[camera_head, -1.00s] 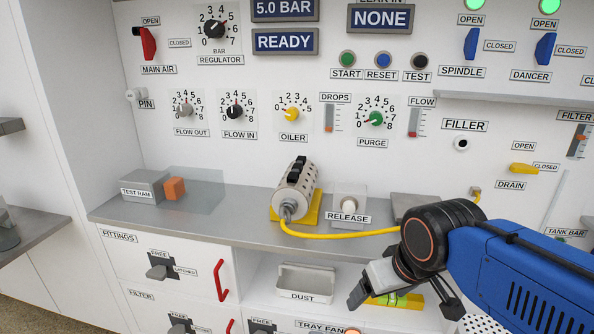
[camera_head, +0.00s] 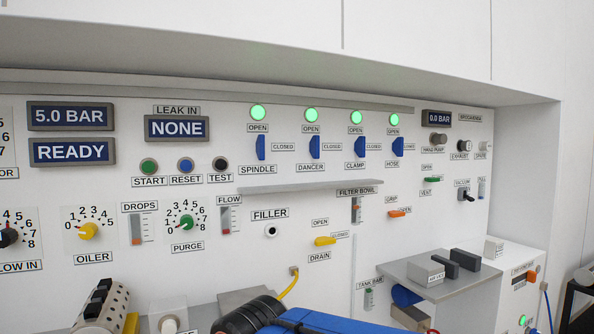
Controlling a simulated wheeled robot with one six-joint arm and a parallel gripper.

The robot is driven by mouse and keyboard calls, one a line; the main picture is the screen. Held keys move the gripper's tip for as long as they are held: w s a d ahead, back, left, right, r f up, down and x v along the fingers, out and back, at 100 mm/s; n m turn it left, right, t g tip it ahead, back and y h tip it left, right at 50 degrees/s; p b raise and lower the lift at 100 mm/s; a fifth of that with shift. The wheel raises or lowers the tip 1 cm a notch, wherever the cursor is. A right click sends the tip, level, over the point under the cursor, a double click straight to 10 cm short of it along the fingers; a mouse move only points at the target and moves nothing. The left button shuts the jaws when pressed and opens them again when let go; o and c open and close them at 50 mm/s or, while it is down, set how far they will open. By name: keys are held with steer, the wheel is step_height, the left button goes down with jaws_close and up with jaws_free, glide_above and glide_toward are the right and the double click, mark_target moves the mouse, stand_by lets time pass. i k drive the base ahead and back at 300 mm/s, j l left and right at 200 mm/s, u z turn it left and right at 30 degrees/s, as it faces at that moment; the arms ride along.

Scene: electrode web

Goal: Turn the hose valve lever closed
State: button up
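The hose valve lever (camera_head: 397,147) is a blue handle on the white panel, the rightmost of a row of similar blue levers. It stands upright, toward its OPEN label, with a CLOSED label to its right. The green lamp (camera_head: 394,120) above it is lit. The HOSE label (camera_head: 392,164) sits just below. My blue arm shows at the bottom edge, well below and left of the lever. My gripper is out of the frame.
Other blue levers are spindle (camera_head: 261,147), dancer (camera_head: 314,147) and clamp (camera_head: 360,147). A narrow shelf (camera_head: 310,186) juts out below them. A grey ledge (camera_head: 450,288) with blocks stands at the lower right.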

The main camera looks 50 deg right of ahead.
mark_target(397, 146)
steer(key=z, duration=2.05)
